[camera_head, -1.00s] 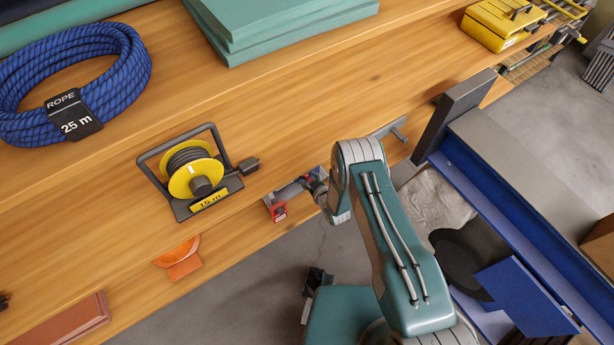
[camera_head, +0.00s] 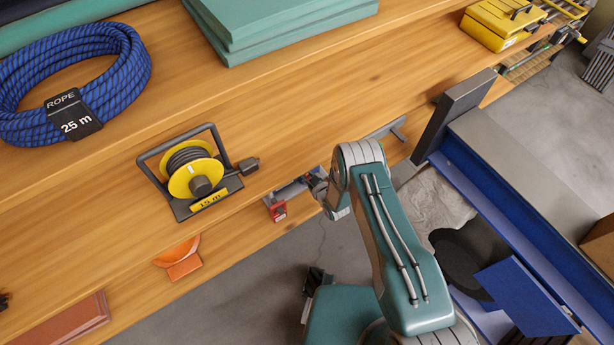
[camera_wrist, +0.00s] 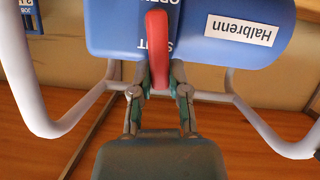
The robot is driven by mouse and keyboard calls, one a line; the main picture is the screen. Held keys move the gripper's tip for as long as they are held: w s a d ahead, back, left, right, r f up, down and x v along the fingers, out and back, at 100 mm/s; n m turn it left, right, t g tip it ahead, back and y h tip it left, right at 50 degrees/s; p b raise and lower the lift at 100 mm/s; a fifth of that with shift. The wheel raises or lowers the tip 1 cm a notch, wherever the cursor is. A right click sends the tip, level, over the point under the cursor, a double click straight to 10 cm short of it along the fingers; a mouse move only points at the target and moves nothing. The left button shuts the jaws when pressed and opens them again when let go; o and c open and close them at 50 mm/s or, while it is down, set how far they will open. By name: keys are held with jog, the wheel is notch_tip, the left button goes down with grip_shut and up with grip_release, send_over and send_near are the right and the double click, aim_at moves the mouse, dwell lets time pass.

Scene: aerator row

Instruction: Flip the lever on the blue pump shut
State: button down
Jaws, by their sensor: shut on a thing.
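The blue pump (camera_wrist: 120,25) fills the top of the wrist view, with a white Halbrenn label (camera_wrist: 240,30) upside down on it. Its red lever (camera_wrist: 157,40) runs down the picture across the pump's face, beside upside-down OPEN and SHUT lettering that it partly covers. My gripper (camera_wrist: 160,78) is shut on the lever's lower end, one finger on each side. In the head view my gripper (camera_head: 318,187) is at the shelf edge, and my arm hides most of what it holds.
Pale tubes (camera_wrist: 40,90) curve around both sides of the pump. A yellow cable reel (camera_head: 195,178) stands farther left on the wooden shelf. A blue-edged bench (camera_head: 520,205) lies to the right.

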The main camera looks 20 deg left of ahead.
jog(key=shift+w+d+m+g, duration=0.25)
jog(key=shift+w+m+g, duration=0.15)
jog(key=shift+m, duration=0.3)
jog(key=c, duration=0.6)
grip_release()
jog(key=v, duration=1.2)
jog(key=shift+d+f, duration=0.15)
jog(key=shift+f, duration=0.1)
